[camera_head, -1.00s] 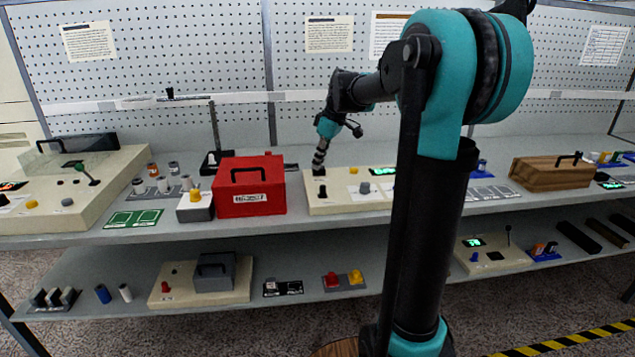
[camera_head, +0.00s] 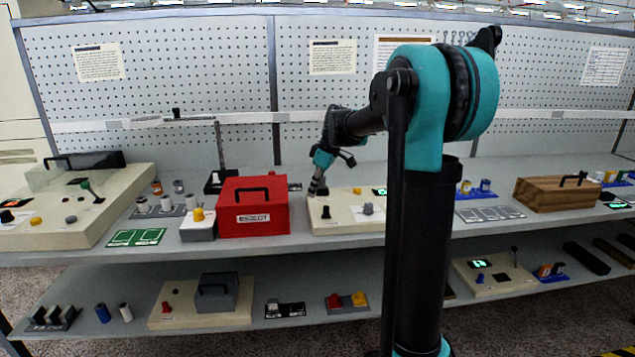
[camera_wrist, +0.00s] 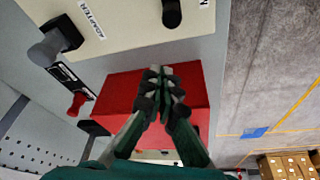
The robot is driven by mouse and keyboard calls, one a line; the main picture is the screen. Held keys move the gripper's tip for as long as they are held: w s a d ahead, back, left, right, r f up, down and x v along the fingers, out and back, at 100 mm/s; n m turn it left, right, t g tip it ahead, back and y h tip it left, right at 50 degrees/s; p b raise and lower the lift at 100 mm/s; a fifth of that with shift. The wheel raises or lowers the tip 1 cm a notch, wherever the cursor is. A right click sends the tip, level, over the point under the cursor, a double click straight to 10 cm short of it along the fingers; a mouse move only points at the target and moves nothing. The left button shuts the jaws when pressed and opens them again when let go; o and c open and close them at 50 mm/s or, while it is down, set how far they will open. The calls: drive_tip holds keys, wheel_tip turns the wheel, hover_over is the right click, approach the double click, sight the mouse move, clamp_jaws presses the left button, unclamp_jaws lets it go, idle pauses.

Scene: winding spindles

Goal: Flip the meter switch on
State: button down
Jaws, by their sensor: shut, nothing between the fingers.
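My gripper (camera_head: 318,188) is shut and empty, pointing down over the back left corner of the beige middle panel (camera_head: 345,226), just right of the red box. In the wrist view its closed fingertips (camera_wrist: 160,78) show in front of the red box (camera_wrist: 190,90). The panel carries a black knob or switch (camera_head: 326,212), a grey knob (camera_head: 368,209) and a green-lit display (camera_head: 380,191), partly hidden by my arm. No meter label is readable. The wrist view shows a beige panel (camera_wrist: 130,22) with an "ADAPTER" label and a black knob (camera_wrist: 172,12).
The red box (camera_head: 254,207) stands close left of the middle panel. A wooden box (camera_head: 553,193) stands at the right. A lower-shelf panel (camera_head: 505,279) has a lit display. The pegboard closes off the back.

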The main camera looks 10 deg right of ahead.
sight(330, 216)
drive_tip(key=x, duration=0.3)
drive_tip(key=shift+a+f, duration=0.1)
drive_tip(key=shift+f, duration=0.2)
drive_tip(key=shift+s+d+f, duration=0.1)
drive_tip(key=shift+s+d, duration=0.1)
drive_tip(key=shift+d, duration=0.3)
drive_tip(key=shift+s+d+f, duration=0.1)
drive_tip(key=shift+s+d, duration=0.15)
drive_tip(key=shift+d, duration=0.25)
drive_tip(key=shift+s+d, duration=0.4)
drive_tip(key=shift+d, duration=0.35)
drive_tip(key=shift+d, duration=1.7)
drive_tip(key=shift+a, duration=0.1)
